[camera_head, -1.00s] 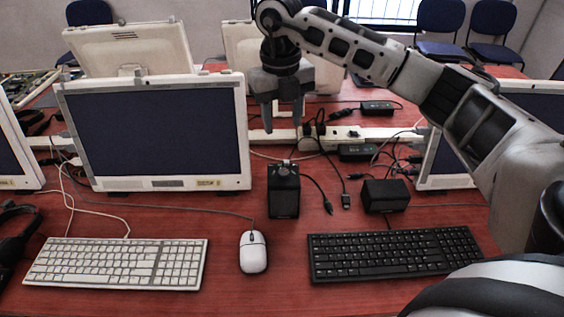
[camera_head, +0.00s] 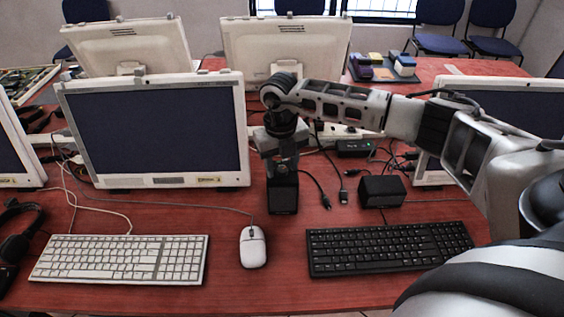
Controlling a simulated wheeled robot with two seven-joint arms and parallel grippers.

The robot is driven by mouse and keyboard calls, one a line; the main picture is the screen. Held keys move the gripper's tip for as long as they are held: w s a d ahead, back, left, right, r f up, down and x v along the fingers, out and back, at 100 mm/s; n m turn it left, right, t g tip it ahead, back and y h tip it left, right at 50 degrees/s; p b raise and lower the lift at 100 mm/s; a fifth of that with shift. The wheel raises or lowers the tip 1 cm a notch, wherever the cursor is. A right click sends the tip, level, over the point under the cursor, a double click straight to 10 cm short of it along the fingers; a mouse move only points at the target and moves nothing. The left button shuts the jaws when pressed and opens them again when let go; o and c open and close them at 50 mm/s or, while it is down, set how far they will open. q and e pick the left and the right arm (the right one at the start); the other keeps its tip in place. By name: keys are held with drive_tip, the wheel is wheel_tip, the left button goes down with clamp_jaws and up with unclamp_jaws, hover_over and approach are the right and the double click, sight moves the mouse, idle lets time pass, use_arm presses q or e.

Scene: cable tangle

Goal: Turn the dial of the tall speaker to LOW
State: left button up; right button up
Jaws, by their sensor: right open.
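The tall speaker (camera_head: 283,197) is a black upright box on the red table, between the left monitor and a low black box. Its dial is on top and is now mostly hidden by my right gripper. My right gripper (camera_head: 282,167) points straight down at the speaker's top, its fingers open and one to each side of the dial area. I cannot tell whether the fingers touch the dial. The dial's setting and any LOW mark are too small or hidden to read. My left gripper is not in view.
A low black box (camera_head: 382,191) stands right of the speaker, with loose cable ends (camera_head: 326,198) between them. A white mouse (camera_head: 252,247) and a black keyboard (camera_head: 390,248) lie in front. A monitor (camera_head: 160,130) stands close on the left. Power adapters and cables lie behind.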

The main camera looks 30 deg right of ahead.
drive_tip(key=shift+c, duration=0.4)
clamp_jaws()
